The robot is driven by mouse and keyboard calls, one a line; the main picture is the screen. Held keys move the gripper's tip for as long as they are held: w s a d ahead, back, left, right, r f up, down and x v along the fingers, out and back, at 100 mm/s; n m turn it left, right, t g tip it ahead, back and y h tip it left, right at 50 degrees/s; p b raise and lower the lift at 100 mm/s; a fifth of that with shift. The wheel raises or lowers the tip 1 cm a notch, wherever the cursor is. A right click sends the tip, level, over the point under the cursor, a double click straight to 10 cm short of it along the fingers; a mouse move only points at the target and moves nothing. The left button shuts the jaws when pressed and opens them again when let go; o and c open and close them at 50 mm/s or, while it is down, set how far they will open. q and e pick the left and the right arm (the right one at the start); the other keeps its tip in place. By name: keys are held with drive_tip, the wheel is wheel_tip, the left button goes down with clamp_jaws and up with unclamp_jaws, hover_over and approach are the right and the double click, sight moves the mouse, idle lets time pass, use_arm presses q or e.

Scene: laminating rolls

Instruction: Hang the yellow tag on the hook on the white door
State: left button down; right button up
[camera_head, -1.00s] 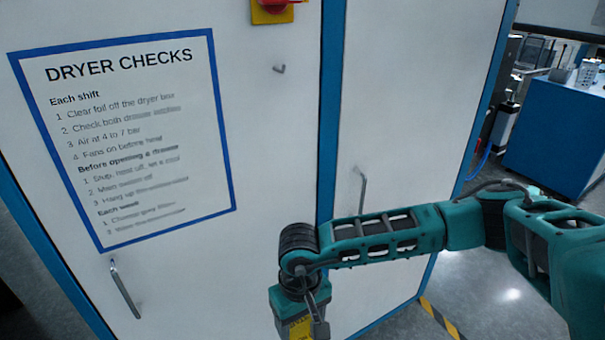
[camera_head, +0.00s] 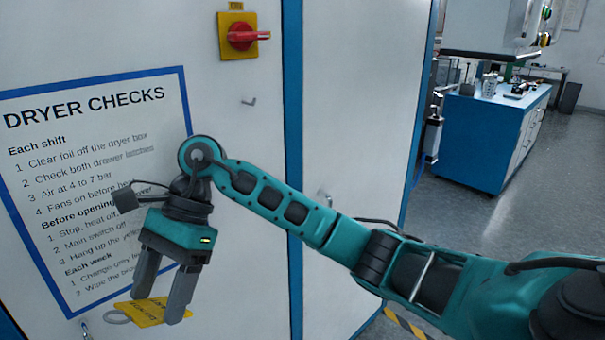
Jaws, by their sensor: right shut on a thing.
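The yellow tag (camera_head: 148,312) with dark lettering and a pale ring at its left end is in the fingers of my right gripper (camera_head: 162,302). The gripper points down in front of the lower part of the poster, and its fingers are shut on the tag. The small grey hook (camera_head: 249,102) is on the white door (camera_head: 240,150), below the red switch. The hook is bare. The tag is well below the hook and to its left. My left gripper is not in view.
A red rotary switch on a yellow plate (camera_head: 240,36) sits above the hook. A blue-framed "DRYER CHECKS" poster (camera_head: 95,120) covers the door's left part. A second white door (camera_head: 355,90) has a handle (camera_head: 323,200). A blue cabinet (camera_head: 490,135) stands at the right.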

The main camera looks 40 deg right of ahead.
drive_tip(key=w+d+r+m+t+y, duration=0.1)
drive_tip(key=d+r+m+t+y, duration=0.3)
drive_tip(key=r+m, duration=0.3)
drive_tip(key=s+d+r+m+t+h, duration=0.2)
drive_tip(key=d+r+m+t+h, duration=0.15)
drive_tip(key=d+m+t, duration=0.4)
drive_tip(key=s+d+r+m+t+h, duration=0.15)
drive_tip(key=d+r+m+t, duration=0.3)
drive_tip(key=d+t, duration=0.55)
drive_tip(key=shift+n+g, duration=0.3)
drive_tip(key=shift+g, duration=0.55)
drive_tip(key=shift+w+d+f+b, duration=0.1)
drive_tip(key=shift+w+d+f, duration=0.05)
drive_tip(key=shift+w, duration=1.4)
drive_tip(key=shift+w+d+f+b, duration=0.1)
drive_tip(key=shift+w+d+f, duration=0.1)
drive_tip(key=shift+w, duration=1.35)
drive_tip(key=shift+w+d+f+b, duration=0.1)
drive_tip(key=shift+w+f, duration=0.05)
drive_tip(key=shift+w, duration=1.4)
drive_tip(key=o, duration=1.1)
